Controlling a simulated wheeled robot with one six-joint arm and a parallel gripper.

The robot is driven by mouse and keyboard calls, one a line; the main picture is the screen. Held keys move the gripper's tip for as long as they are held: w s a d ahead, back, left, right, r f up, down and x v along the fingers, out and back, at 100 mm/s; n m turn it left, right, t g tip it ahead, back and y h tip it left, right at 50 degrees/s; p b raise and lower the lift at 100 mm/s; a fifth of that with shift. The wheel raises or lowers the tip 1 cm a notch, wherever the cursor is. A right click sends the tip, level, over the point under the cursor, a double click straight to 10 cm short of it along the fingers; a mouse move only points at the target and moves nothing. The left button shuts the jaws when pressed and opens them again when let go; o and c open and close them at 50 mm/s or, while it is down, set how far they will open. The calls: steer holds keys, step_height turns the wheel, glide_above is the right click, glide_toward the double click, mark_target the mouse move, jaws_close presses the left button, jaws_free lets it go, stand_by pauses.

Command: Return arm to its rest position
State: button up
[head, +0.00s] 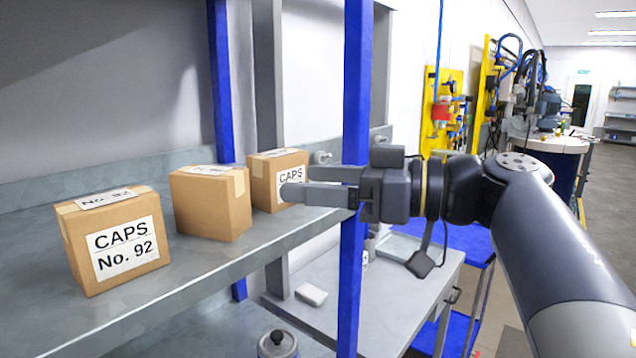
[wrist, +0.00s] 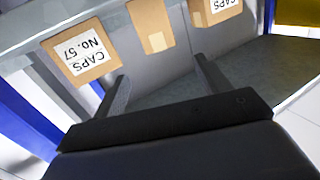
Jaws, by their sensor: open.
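My gripper (head: 297,184) reaches in from the right in the head view, pointing left over the front edge of a grey shelf (head: 240,270). Its two fingers are apart with nothing between them. In the wrist view the gripper (wrist: 160,85) also shows open and empty, with boxes beyond its fingers. In the head view the right cardboard box (head: 262,190), labelled CAPS, stands behind the fingertips and is partly hidden by them. I cannot tell whether they touch. My arm is stretched out from the lower right.
A middle box (head: 212,210) and a left box (head: 112,245) reading "CAPS No. 92" stand on the shelf. A blue post (head: 355,110) rises close beside my gripper. Open floor (head: 610,200) lies at right.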

mark_target(231, 172)
stand_by(0.3)
steer(key=p+x, duration=0.1)
steer(key=x, duration=1.1)
steer(key=shift+r+p, duration=0.3)
steer(key=shift+r, duration=0.35)
steer(key=shift+f, duration=0.1)
